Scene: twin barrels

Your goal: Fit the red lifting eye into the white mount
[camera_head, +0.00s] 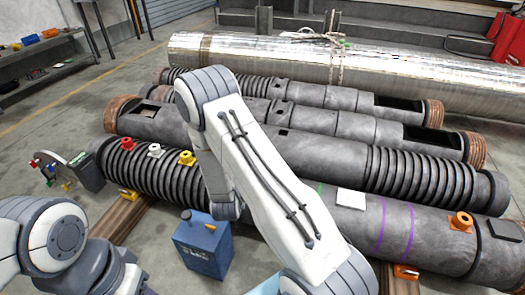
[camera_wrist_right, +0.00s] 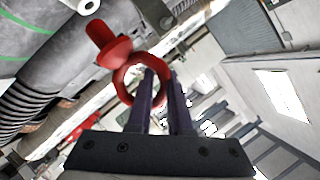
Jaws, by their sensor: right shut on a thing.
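The red lifting eye (camera_wrist_right: 104,50) is in my right gripper (camera_wrist_right: 163,85) in the right wrist view. The fingers are shut on its ring, and its stem points up and left, away from them. A white ring-shaped part, apparently the white mount (camera_wrist_right: 88,5), is cut off at the top edge there, apart from the stem. In the head view the white mount (camera_head: 155,150) sits on the ribbed barrel, between a red mount (camera_head: 127,143) and a yellow one (camera_head: 187,158). My right arm hides its gripper and the eye in the head view. My left gripper is outside the head view.
Dark barrels (camera_head: 335,170) lie side by side, with a shiny metal pipe (camera_head: 350,62) behind. A blue can (camera_head: 203,245) stands in front. A small stand (camera_head: 85,172) with coloured parts is at left. An orange mount (camera_head: 461,221) is at right.

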